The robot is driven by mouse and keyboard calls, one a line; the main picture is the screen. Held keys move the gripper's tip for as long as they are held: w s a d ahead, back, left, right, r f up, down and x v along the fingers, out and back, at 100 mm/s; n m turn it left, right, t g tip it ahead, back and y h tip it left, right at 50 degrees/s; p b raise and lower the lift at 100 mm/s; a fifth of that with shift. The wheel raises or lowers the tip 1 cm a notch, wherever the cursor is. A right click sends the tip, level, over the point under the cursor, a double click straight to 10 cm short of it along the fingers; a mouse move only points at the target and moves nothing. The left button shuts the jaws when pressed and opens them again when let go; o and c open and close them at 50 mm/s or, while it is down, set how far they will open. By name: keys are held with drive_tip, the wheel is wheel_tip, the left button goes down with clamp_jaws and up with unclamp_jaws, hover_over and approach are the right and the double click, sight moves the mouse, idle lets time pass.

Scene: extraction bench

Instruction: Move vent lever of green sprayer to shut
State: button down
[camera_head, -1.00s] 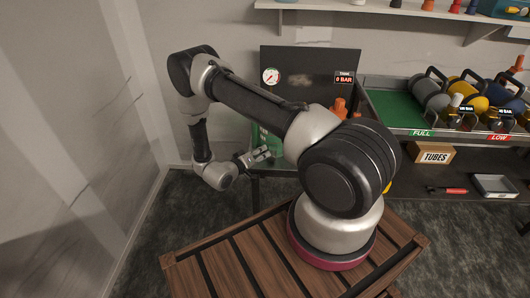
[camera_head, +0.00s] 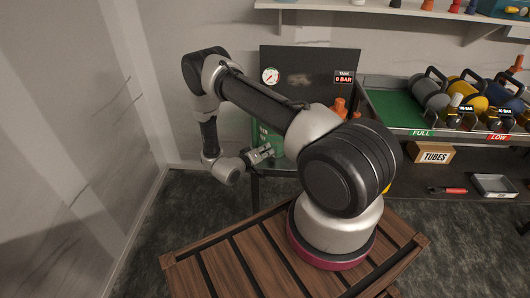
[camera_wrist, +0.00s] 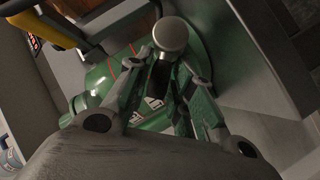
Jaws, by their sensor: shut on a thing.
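The green sprayer (camera_wrist: 105,82) lies across the middle of the wrist view, with red lines and a white label on its body. In the head view the green sprayer (camera_head: 268,136) shows beside the bench's left end, partly hidden by my arm. The vent lever (camera_wrist: 170,36) appears as a grey round knob on a short stem. My gripper (camera_wrist: 167,62) has its fingers on either side of this stem, closed on it just below the knob. The gripper (camera_head: 262,153) also shows in the head view, against the sprayer's front. The lever's base is hidden.
The dark panel with a gauge (camera_head: 271,76) and a tank readout (camera_head: 344,77) stands behind. The green tray (camera_head: 395,108) with several cylinders and the TUBES box (camera_head: 432,153) are at right. A wall closes the left side.

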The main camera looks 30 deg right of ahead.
sight(275, 149)
drive_tip(key=shift+s+d, duration=0.15)
drive_tip(key=shift+s+d+r+m+y, duration=0.2)
drive_tip(key=shift+d+r+m+y, duration=0.1)
drive_tip(key=shift+m+y, duration=0.3)
drive_tip(key=shift+s+d+r+m+t+y, duration=0.15)
drive_tip(key=shift+s+d+m+t+y, duration=0.1)
drive_tip(key=shift+m+y, duration=0.25)
drive_tip(key=shift+s+d+r+m+t+y, duration=0.1)
drive_tip(key=shift+s+d+m+t+y, duration=0.1)
drive_tip(key=shift+m+y, duration=0.3)
drive_tip(key=shift+s+d+m+t+y, duration=0.25)
drive_tip(key=shift+d+m+y, duration=0.05)
drive_tip(key=shift+m+y, duration=0.3)
drive_tip(key=shift+s+d+m+t+y, duration=0.2)
drive_tip(key=shift+s+d+m+y, duration=0.1)
drive_tip(key=shift+m+y, duration=0.25)
drive_tip(key=c, duration=1.3)
unclamp_jaws()
drive_tip(key=shift+d, duration=0.1)
drive_tip(key=shift+w, duration=0.25)
drive_tip(key=shift+r, duration=0.1)
